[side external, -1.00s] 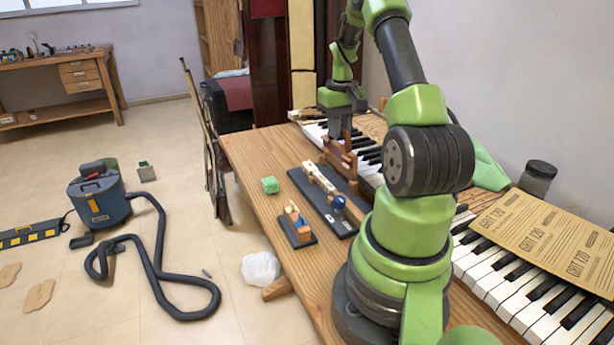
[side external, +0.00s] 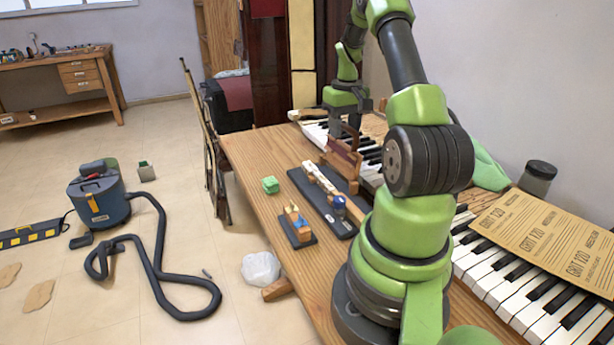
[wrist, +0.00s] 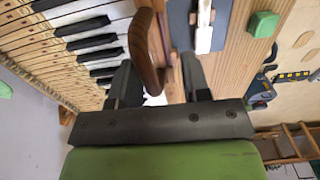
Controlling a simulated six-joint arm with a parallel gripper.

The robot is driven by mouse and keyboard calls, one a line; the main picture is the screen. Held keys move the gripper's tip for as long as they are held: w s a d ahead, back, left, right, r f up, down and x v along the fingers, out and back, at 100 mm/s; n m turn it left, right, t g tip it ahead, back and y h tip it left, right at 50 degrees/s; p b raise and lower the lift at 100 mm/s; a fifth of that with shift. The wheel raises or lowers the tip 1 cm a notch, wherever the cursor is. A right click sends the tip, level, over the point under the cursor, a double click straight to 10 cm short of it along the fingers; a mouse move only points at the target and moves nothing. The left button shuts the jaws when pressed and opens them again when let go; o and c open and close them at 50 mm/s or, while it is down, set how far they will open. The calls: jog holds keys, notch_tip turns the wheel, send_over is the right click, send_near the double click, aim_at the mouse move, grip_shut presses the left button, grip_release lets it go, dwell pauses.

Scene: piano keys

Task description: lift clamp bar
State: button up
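The clamp bar (side external: 343,158) is a reddish-brown wooden piece at the near edge of the piano keys, beside a long dark base (side external: 330,207). It looks tilted, with part of it standing up toward my gripper. My gripper (side external: 346,124) is just above it at the far part of the bench. In the wrist view, my gripper (wrist: 162,82) has its dark fingers spread apart. A curved brown wooden part (wrist: 143,50) shows between them, nearer the left finger. Contact with either finger cannot be made out.
Piano keys (wrist: 95,42) run along the wall side. A green block (side external: 270,185) and a small dark stand (side external: 298,228) with wooden parts sit on the bench (side external: 258,150). A sandpaper sheet (side external: 545,235) lies over the near keys. The bench's left side has free room.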

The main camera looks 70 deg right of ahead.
dwell(0.6)
jog(key=shift+r, duration=3)
jog(key=w+a+r+n+t, duration=0.1)
jog(key=w+a+r, duration=0.25)
jog(key=a, duration=0.25)
jog(key=w+a+r+n+t+h, duration=0.1)
jog(key=w+a+r, duration=0.1)
jog(key=a+r, duration=0.3)
jog(key=w+a+r+t, duration=0.1)
jog(key=w+a+r, duration=0.1)
jog(key=a, duration=0.5)
jog(key=s+a+n+t+y, duration=0.1)
jog(key=s+a, duration=0.2)
jog(key=a, duration=0.3)
jog(key=s+a+n+t+y, duration=0.1)
jog(key=s+a, duration=0.2)
jog(key=a, duration=0.3)
jog(key=s+a+r+n+t+y, duration=0.1)
jog(key=s+a+t, duration=0.1)
jog(key=a, duration=0.4)
jog(key=shift+s+a, duration=0.15)
jog(key=shift+s, duration=0.45)
